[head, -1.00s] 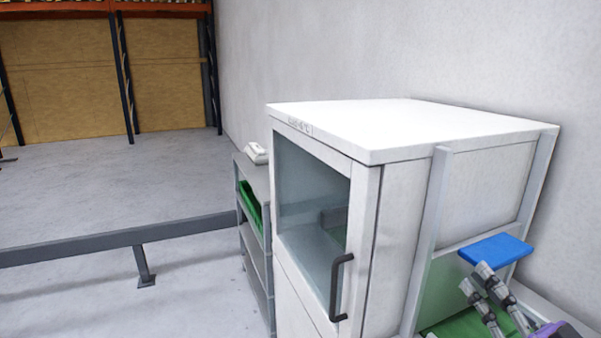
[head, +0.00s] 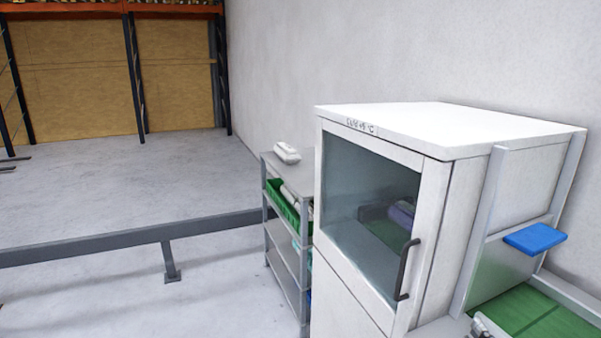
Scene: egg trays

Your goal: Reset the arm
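A small grey metal part at the bottom edge, beside the green belt, looks like the tip of my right gripper (head: 485,327). Only a sliver of it shows, so I cannot tell whether it is open or shut, or whether it holds anything. The rest of that arm is out of view. My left gripper is not in view.
A white cabinet (head: 446,135) with a closed glass door (head: 360,190) and dark handle (head: 405,268) stands close by. A green belt (head: 530,312) runs at its right, below a blue plate (head: 535,238). A grey shelf rack (head: 290,262) bears a white box (head: 287,153). Open floor lies left, beyond a grey rail (head: 110,241).

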